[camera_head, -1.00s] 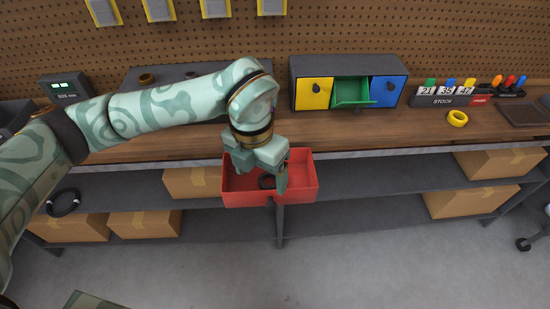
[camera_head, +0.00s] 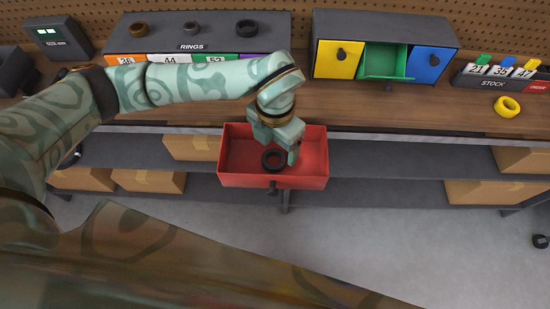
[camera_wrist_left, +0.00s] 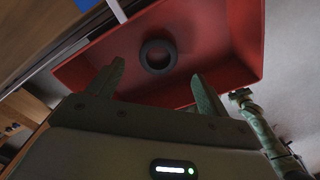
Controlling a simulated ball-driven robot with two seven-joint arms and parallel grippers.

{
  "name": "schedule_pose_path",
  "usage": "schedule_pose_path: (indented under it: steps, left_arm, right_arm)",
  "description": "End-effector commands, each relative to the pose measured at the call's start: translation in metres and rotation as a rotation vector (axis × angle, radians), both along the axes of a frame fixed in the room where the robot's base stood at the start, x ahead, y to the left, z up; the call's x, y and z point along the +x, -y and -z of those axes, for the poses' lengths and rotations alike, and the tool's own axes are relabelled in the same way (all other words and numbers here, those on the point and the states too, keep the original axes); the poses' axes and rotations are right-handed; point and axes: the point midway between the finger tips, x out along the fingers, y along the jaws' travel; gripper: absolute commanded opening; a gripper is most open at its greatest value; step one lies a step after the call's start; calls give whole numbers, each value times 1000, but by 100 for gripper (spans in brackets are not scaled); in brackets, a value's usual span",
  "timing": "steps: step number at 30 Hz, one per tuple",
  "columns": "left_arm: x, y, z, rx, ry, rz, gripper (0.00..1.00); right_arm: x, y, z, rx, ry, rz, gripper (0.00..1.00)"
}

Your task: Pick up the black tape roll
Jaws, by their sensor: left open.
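The black tape roll (camera_head: 274,160) lies flat inside the open red drawer (camera_head: 230,181). It also shows in the left wrist view (camera_wrist_left: 158,56), ahead of the fingertips and between their lines. My left gripper (camera_head: 286,153) is over the drawer, just right of the roll in the head view. In the left wrist view its two fingers (camera_wrist_left: 160,82) are spread apart with nothing between them. The roll and the fingers look apart.
The wooden bench (camera_head: 400,115) runs behind the drawer. A cabinet (camera_head: 455,62) with yellow, green and blue drawers stands on it, beside a rings rack (camera_head: 270,30) and a yellow tape roll (camera_head: 507,106). Cardboard boxes (camera_head: 480,192) sit on the shelf below.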

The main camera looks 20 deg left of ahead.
Motion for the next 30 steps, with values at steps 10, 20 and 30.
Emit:
schedule_pose_path:
  steps: [10,20,30]
  left_arm:
    - [4,-1,38,0,-5,-2,79]
    - [5,-1,58,0,2,0,79]
    - [5,-1,58,1,1,0,30]
  right_arm:
    - [0,0,15,1,-3,0,46]
    - [-2,0,20,1,-8,0,46]
    - [-2,0,20,0,-9,0,46]
